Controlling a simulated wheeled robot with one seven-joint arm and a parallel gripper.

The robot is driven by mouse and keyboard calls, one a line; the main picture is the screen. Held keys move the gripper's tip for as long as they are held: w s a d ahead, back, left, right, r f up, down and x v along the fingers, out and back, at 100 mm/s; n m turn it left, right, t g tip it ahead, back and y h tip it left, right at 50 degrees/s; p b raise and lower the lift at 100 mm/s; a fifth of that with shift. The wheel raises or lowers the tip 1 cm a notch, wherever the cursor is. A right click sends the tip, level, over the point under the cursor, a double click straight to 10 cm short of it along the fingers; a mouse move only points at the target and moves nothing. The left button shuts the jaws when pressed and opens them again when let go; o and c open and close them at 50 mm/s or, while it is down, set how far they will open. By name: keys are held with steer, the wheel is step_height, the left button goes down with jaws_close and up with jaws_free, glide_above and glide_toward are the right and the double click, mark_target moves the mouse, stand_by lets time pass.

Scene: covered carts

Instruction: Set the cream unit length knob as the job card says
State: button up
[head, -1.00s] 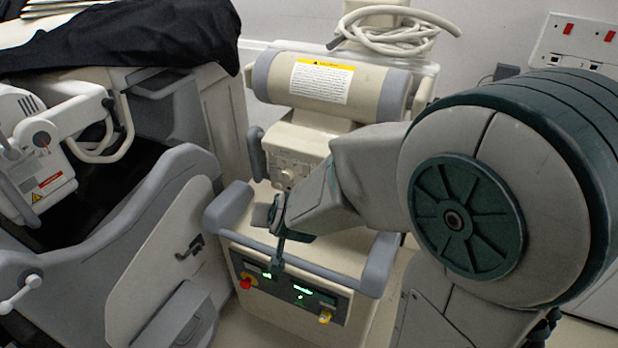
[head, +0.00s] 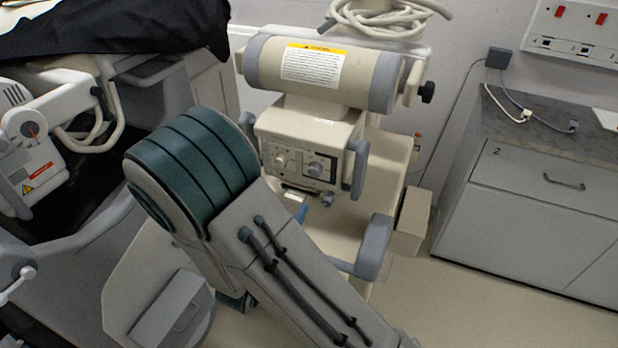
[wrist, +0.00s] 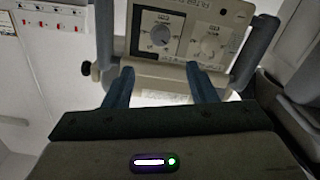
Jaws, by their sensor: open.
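The cream unit (head: 300,125) stands in the middle of the head view, with a horizontal cylinder on top and a front control panel. The panel carries a left knob (head: 281,160) and a right knob (head: 315,168) on a darker plate. In the wrist view a dark-ringed knob (wrist: 158,36) and a paler knob (wrist: 208,46) show beyond the fingers. Their lettering is too small to read, so I cannot tell which sets length. My gripper (wrist: 161,76) is open and empty, its blue fingers spread below the panel, apart from both knobs. No readable job card shows.
Grey handles (head: 357,168) flank the panel. A grey bumper (head: 374,246) edges the unit's base. A counter (head: 545,135) with a white sheet (head: 607,118) stands right, with clear floor between. A black-draped cart (head: 120,30) stands left. A warning label (head: 312,66) is on the cylinder.

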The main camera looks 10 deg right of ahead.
mark_target(312, 173)
steer(key=p+x, duration=0.1)
steer(key=x, duration=1.1)
steer(key=shift+w+d+p, duration=0.15)
steer(key=shift+w+p, duration=0.05)
steer(key=shift+p, duration=0.15)
steer(key=c, duration=1)
